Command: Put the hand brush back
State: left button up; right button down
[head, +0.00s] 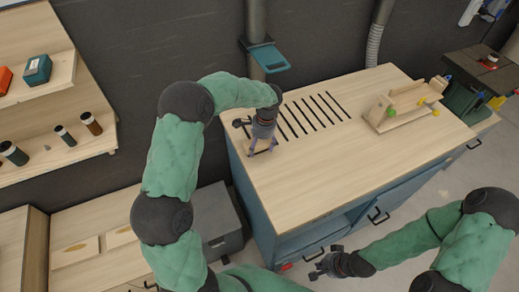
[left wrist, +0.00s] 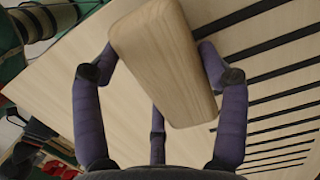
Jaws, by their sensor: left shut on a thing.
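The hand brush shows in the left wrist view as a pale wooden block (left wrist: 165,60) with rounded edges. My left gripper (left wrist: 158,75) has its purple fingers around the block and is shut on it. Any bristles are hidden from this camera. In the head view my left gripper (head: 262,143) is over the left end of the wooden workbench top (head: 350,155), and its fingers largely hide the brush. My right gripper (head: 322,264) is empty, its fingers spread, in front of the bench near the bottom of the head view.
Several dark parallel slots (head: 312,112) run across the bench top beside the left gripper. A wooden jig with a green knob (head: 405,105) stands at the bench's right end. A wall shelf (head: 55,150) with small jars is at left. The bench's middle is clear.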

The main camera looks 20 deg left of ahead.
aim_at(264, 142)
pick_arm(q)
jog(key=shift+f, duration=0.85)
jog(key=shift+f, duration=0.2)
jog(key=o, duration=1.1)
jog(key=shift+r, duration=0.15)
jog(key=r, duration=0.4)
jog(key=w+d+r+p, duration=0.1)
jog(key=r, duration=0.3)
jog(key=r+p, duration=0.1)
jog(key=r, duration=0.3)
jog(key=shift+w+d, duration=0.15)
